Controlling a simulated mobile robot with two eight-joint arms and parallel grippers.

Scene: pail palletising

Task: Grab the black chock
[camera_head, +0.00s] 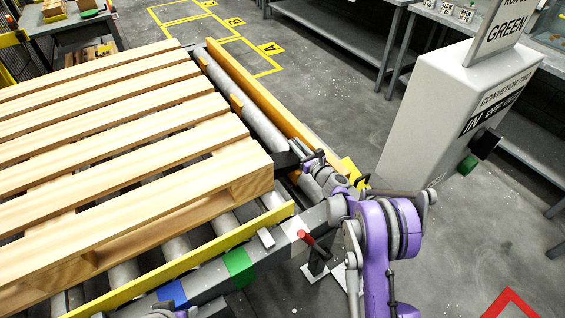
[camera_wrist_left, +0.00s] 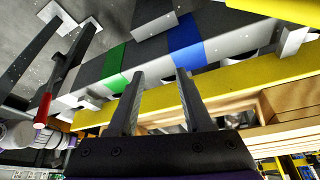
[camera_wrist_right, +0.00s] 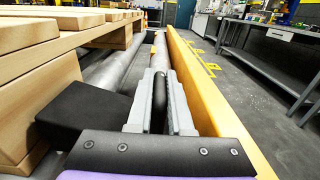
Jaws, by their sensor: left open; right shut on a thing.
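The black chock (camera_head: 286,161) sits against the corner of the wooden pallet (camera_head: 250,181) on the conveyor. In the right wrist view its black block (camera_wrist_right: 84,108) lies left of the fingers, beside the pallet's side. My right gripper (camera_head: 311,165) is at the chock; in its wrist view the fingers (camera_wrist_right: 160,100) are closed around a dark upright part, seemingly the chock's grip. My left gripper (camera_wrist_left: 157,95) is open and empty near the conveyor's front rail; in the head view only a bit of that arm shows at the bottom edge.
Grey rollers (camera_head: 254,116) run between the pallet and the yellow side rail (camera_head: 262,92). A red-handled lever (camera_head: 305,237) stands by the front frame, which bears green (camera_head: 239,266) and blue patches. A white control box (camera_head: 445,110) stands right. Floor between is clear.

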